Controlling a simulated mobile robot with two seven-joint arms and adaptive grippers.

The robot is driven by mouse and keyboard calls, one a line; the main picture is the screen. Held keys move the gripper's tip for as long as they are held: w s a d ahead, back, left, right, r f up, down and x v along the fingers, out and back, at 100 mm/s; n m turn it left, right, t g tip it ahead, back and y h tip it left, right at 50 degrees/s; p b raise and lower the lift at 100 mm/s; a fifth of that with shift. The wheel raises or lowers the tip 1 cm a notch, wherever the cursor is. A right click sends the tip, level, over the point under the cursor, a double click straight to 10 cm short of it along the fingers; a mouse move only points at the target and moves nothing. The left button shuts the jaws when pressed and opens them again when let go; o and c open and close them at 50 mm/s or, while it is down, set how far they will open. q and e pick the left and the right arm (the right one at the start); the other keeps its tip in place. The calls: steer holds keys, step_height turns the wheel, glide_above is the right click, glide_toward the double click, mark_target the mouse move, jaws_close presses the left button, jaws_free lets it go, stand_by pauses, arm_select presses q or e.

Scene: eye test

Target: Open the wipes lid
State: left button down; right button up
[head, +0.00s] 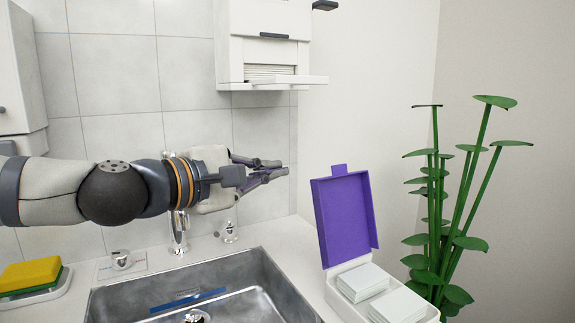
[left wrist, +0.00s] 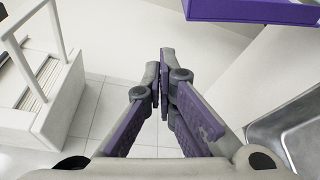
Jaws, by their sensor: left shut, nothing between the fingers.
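The wipes box (head: 343,304) is white and stands on the counter right of the sink. Its purple lid (head: 343,217) is raised and stands tilted up at the far side, with a small tab on its top edge. White stacks of wipes (head: 362,282) show inside the open box. My left gripper (head: 274,168) is shut and empty, to the left of the lid and apart from it. In the left wrist view its fingers (left wrist: 160,76) meet with nothing between them, and the purple lid (left wrist: 250,11) shows at the top right. My right gripper is in neither view.
A metal sink (head: 255,268) with a faucet (head: 179,236) lies below my left arm. A yellow and green sponge (head: 30,274) sits at the left. A white wall unit (head: 262,50) hangs above the gripper. A green plant (head: 440,215) stands right of the box.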

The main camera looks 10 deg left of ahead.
mark_target(326, 178)
arm_select(q)
steer(key=w+d, duration=0.3)
steer(key=d, duration=0.4)
steer(key=shift+w, duration=0.35)
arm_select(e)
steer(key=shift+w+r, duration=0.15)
arm_select(q)
steer(key=s+d+m, duration=0.1)
steer(key=s+d+r+m, duration=0.1)
steer(key=s, duration=0.1)
steer(key=shift+s+d+r+t+p, duration=0.1)
steer(key=shift+s+d+t+p, duration=0.1)
steer(key=shift+d+t+p, duration=0.15)
steer(key=shift+w+a, duration=0.25)
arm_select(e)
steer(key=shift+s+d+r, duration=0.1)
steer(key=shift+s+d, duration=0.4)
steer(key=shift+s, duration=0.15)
